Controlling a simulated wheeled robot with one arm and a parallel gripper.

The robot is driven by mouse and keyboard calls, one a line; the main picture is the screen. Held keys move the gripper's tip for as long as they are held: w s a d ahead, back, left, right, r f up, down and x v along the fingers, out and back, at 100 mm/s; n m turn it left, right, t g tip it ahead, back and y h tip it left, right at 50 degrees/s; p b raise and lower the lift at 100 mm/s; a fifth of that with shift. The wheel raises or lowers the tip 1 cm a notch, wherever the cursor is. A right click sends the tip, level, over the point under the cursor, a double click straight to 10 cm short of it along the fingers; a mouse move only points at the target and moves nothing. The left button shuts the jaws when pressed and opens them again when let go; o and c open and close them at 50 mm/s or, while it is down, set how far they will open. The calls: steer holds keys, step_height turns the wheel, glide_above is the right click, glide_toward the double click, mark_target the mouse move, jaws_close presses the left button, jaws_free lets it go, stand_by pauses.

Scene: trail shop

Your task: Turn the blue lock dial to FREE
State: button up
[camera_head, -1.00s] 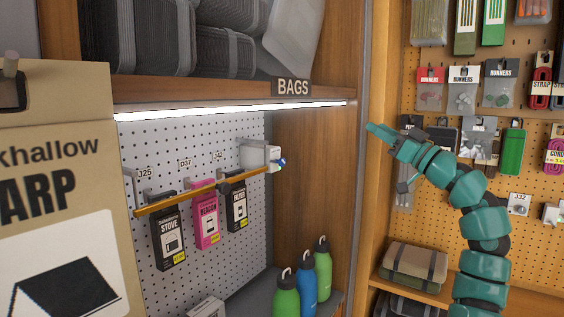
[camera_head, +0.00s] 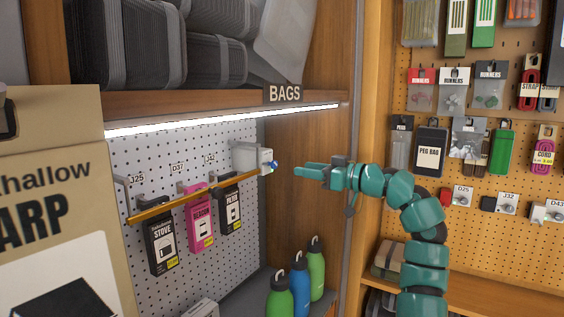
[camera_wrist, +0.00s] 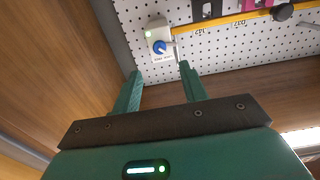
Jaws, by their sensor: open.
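The blue lock dial (camera_head: 273,167) is a small knob on a pale grey lock box (camera_head: 247,158) at the right end of the yellow bar on the pegboard. In the wrist view the blue dial (camera_wrist: 159,47) faces me on the white box (camera_wrist: 157,33), with a white pointer mark; the lettering below it is too small to read. My gripper (camera_head: 297,171) is open and empty, to the right of the dial and apart from it. In the wrist view its two green fingers (camera_wrist: 160,76) point toward the dial, which shows beyond and between their tips.
A yellow bar (camera_head: 190,201) crosses in front of the hanging stove, beacon and filter packs. Bottles (camera_head: 299,276) stand below my gripper. A wooden side wall (camera_head: 300,140) is behind it and the BAGS shelf (camera_head: 215,106) above. A large carton (camera_head: 50,190) stands at left.

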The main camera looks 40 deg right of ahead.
mark_target(276, 164)
steer(key=p+x, duration=0.2)
steer(key=x, duration=0.6)
steer(key=shift+w+a, duration=0.1)
steer(key=shift+w, duration=0.1)
jaws_close()
